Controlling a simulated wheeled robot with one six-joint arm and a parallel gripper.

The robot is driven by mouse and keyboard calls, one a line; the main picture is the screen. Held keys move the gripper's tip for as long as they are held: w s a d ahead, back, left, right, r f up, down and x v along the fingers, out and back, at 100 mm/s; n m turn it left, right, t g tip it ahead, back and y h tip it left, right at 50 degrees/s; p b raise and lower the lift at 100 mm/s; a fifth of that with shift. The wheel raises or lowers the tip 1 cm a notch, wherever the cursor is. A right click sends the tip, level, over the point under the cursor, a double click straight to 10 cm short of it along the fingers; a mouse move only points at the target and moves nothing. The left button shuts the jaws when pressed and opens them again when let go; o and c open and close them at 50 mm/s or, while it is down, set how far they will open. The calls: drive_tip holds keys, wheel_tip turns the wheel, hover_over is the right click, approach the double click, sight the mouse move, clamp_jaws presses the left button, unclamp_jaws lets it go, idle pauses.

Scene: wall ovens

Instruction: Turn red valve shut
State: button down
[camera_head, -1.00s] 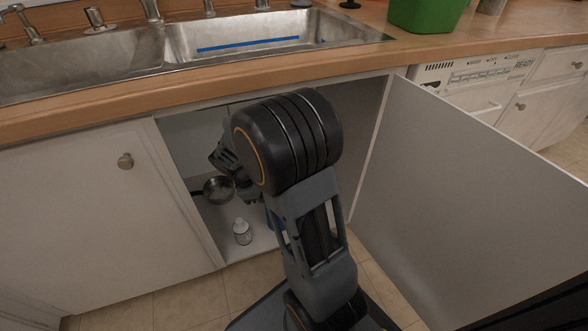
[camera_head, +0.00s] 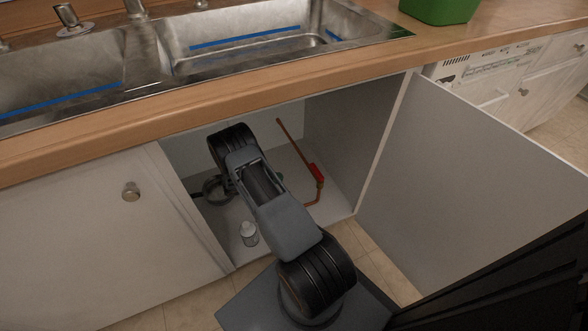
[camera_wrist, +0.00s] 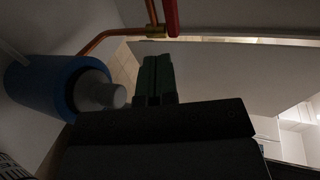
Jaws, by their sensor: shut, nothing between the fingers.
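The red valve handle (camera_head: 316,172) is on a copper pipe (camera_head: 290,138) inside the open cabinet under the sink. In the wrist view the red handle (camera_wrist: 171,18) is at the top edge, roughly parallel to the copper pipe, beside a brass fitting (camera_wrist: 155,31). My gripper (camera_wrist: 156,62) shows green fingers closed together, with nothing between them. Its tips lie just below the fitting in the picture; I cannot tell whether they touch it. In the head view my arm hides most of the gripper; a small green part shows left of the red handle.
A blue cylinder (camera_wrist: 45,88) with a pale end is left of the fingers in the wrist view. A white bottle (camera_head: 249,233) and a metal pan (camera_head: 213,188) are on the cabinet floor. The open cabinet door (camera_head: 450,190) bounds the right side.

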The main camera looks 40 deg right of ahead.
drive_tip(key=b, duration=0.4)
approach(312, 170)
drive_tip(key=f+x, duration=0.1)
drive_tip(key=x, duration=0.5)
drive_tip(key=shift+d+r, duration=0.15)
drive_tip(key=shift+d, duration=0.4)
